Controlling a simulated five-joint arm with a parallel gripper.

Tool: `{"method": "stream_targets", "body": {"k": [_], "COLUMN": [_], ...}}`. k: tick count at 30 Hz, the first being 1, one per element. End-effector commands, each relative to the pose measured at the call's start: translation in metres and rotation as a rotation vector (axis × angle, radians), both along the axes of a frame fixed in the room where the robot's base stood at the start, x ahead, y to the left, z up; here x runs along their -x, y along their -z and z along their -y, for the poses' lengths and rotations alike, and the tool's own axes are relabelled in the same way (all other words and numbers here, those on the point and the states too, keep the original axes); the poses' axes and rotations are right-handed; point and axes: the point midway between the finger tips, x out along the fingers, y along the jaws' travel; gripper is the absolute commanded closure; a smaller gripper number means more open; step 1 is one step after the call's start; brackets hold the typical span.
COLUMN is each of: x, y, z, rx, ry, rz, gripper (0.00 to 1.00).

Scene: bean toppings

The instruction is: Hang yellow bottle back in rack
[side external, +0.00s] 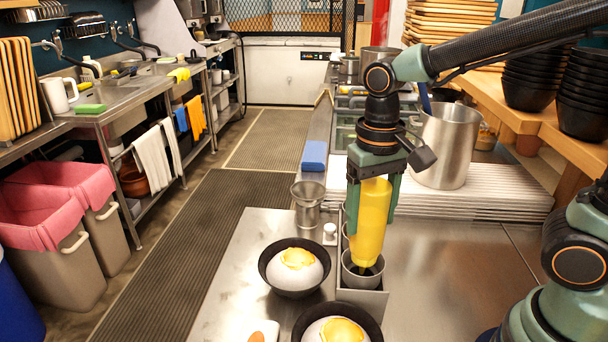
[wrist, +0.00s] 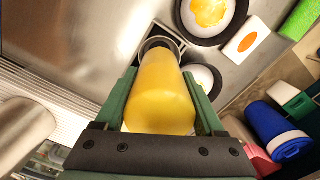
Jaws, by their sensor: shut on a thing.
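The yellow bottle (side external: 370,222) hangs nozzle down in my gripper (side external: 373,192), slightly tilted. My gripper is shut on its upper part, with a green finger on each side. The bottle's dark tip is at the mouth of the front metal cup of the rack (side external: 365,300); I cannot tell how deep it sits. In the wrist view the bottle (wrist: 160,95) fills the middle between my gripper's fingers (wrist: 160,103) and covers most of the rack cup (wrist: 158,43) behind it. A second rack cup is partly hidden behind the bottle in the side view.
Two black bowls with white food and yellow topping, one left (side external: 295,267) and one in front (side external: 337,325), stand close to the rack. A metal cup (side external: 307,200) stands behind left. A large steel pot (side external: 446,147) stands back right. The counter right of the rack is clear.

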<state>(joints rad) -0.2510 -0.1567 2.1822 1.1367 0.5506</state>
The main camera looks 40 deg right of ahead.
Motion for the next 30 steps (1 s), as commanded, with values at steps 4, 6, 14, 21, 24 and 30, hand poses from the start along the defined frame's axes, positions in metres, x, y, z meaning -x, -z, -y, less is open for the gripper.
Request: {"method": "stream_targets", "body": {"k": [4, 6, 14, 21, 24, 30], "x": [0.0, 0.0, 0.0, 0.0, 0.0, 0.0], "y": [0.007, 0.01, 0.022, 0.031, 0.033, 0.033], "z": [0.0, 0.0, 0.0, 0.001, 0.001, 0.001], "rx": [0.0, 0.0, 0.0, 0.0, 0.0, -0.001], "ry": [0.0, 0.0, 0.0, 0.0, 0.0, 0.0], "rz": [0.0, 0.001, 0.0, 0.0, 0.0, 0.001], "gripper": [0.44, 0.44, 0.44, 0.44, 0.44, 0.44]}}
